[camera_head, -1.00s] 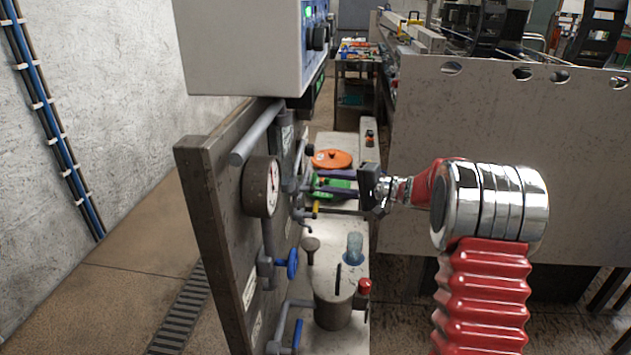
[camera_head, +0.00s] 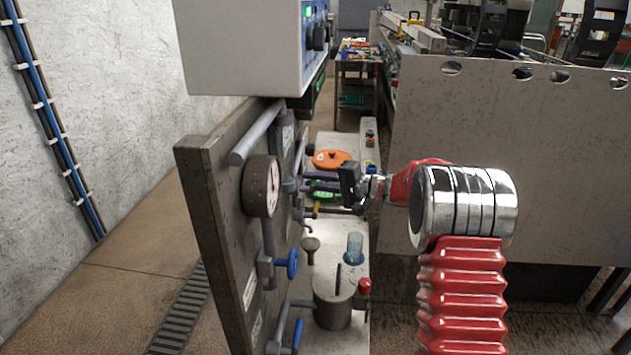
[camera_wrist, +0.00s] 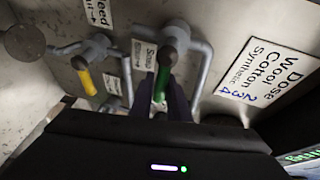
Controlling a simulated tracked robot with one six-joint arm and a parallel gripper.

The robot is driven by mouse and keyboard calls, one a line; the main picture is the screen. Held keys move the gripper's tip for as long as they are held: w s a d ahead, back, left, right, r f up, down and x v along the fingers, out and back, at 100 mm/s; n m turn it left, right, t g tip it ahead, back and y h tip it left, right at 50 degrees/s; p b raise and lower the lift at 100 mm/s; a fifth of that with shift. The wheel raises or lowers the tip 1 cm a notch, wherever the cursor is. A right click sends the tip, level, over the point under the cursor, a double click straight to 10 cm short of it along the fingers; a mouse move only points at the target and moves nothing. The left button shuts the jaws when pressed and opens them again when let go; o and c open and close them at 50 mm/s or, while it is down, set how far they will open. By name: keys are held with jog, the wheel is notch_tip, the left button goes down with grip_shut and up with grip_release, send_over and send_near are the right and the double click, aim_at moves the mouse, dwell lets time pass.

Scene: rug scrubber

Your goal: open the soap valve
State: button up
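In the wrist view the soap valve's green handle (camera_wrist: 160,85) hangs down from its pipe, beside a small label reading "Soap" (camera_wrist: 143,55). My gripper (camera_wrist: 162,98) has purple fingers, one on each side of the green handle. The fingers look apart, with the handle between them; I cannot tell whether either touches it. In the head view my gripper (camera_head: 312,184) reaches left to the pipework on the panel. The valve there is largely hidden by the fingers and pipes.
A yellow valve handle (camera_wrist: 86,78) hangs left of the green one. A dose sign (camera_wrist: 262,70) is on the panel at right. A control box (camera_head: 245,45) overhangs the panel.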

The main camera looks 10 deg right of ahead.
grip_shut()
jog(key=shift+f, duration=0.1)
jog(key=shift+d, duration=0.25)
